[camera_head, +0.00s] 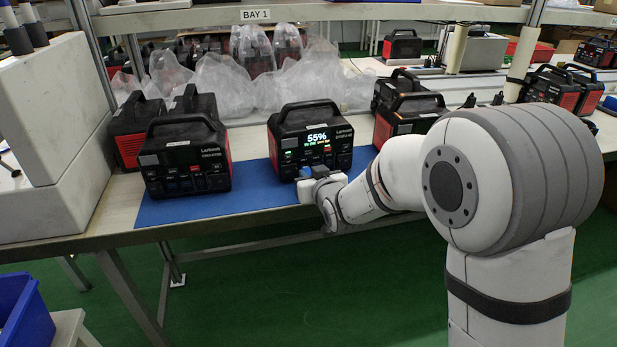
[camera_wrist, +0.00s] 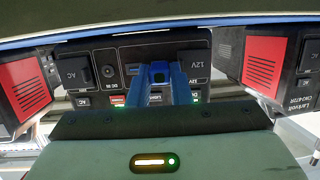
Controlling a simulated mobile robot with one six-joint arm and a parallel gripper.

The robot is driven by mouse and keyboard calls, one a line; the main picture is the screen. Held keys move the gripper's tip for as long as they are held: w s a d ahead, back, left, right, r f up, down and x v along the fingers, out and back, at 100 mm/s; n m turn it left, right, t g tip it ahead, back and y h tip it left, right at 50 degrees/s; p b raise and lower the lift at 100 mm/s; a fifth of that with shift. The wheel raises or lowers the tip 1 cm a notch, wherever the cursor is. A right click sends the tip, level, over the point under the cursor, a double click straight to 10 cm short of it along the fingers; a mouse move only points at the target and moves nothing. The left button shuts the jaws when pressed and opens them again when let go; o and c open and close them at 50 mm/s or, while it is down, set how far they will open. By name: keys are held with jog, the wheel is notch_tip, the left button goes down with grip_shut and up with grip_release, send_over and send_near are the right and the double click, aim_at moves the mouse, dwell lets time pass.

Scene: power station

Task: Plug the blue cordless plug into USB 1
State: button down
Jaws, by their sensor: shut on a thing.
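The power station (camera_head: 312,140) in the middle of the blue mat has a lit screen reading 55%. Its front panel (camera_wrist: 97,72) fills the upper middle of the wrist view, with AC, DC IN and 12V sockets legible. My gripper (camera_head: 313,177) is at the lower front of this station, shut on the blue plug (camera_head: 305,171). In the wrist view the plug (camera_wrist: 160,67) is between the narrow blue fingertips, at the panel. The fingers cover part of the port row. I cannot tell which port the plug faces or whether it is inserted.
A second power station (camera_head: 185,155) stands on the left of the blue mat (camera_head: 215,203). More stations (camera_head: 405,115) stand close on the right, beside my arm. Clear plastic bags (camera_head: 245,75) lie behind. The bench front edge runs just below my gripper.

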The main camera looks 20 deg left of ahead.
jog(key=shift+w+a, duration=0.1)
jog(key=shift+w, duration=0.1)
dwell(0.5)
jog(key=c, duration=1.3)
grip_release()
jog(key=shift+o, duration=0.2)
jog(key=shift+s+r, duration=0.1)
jog(key=shift+s, duration=0.1)
jog(key=v, duration=0.7)
jog(key=shift+d+p, duration=0.25)
jog(key=shift+p, duration=0.05)
jog(key=shift+s, duration=0.1)
